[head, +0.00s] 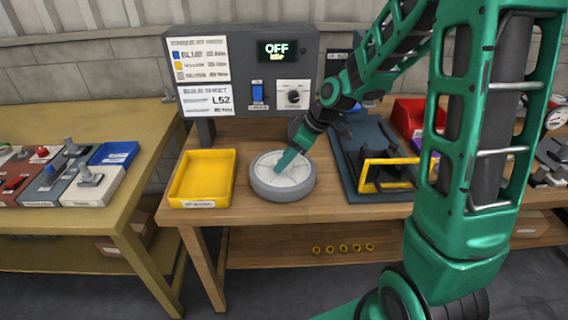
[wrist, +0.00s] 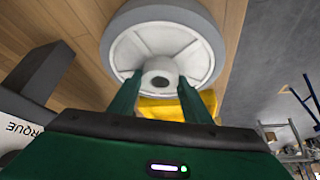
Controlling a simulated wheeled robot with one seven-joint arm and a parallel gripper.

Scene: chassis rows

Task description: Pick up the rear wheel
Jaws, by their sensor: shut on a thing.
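The rear wheel (head: 265,184) is a round grey wheel with a pale, spoked face. In the head view it lies flat at the middle of the wooden workbench. My gripper (head: 284,166) reaches down onto its centre from the upper right. In the wrist view the wheel (wrist: 201,15) fills the top middle, and the fingers of my gripper (wrist: 162,88) stand on both sides of its grey hub. My gripper is shut on the hub. Whether the wheel touches the bench or is slightly raised, I cannot tell.
A yellow tray (head: 203,178) stands just left of the wheel. A dark fixture with a yellow frame (head: 388,175) stands to its right. A control panel (head: 245,62) reading OFF rises behind. A red bin (head: 408,112) is further right. A second table (head: 75,220) stands at left.

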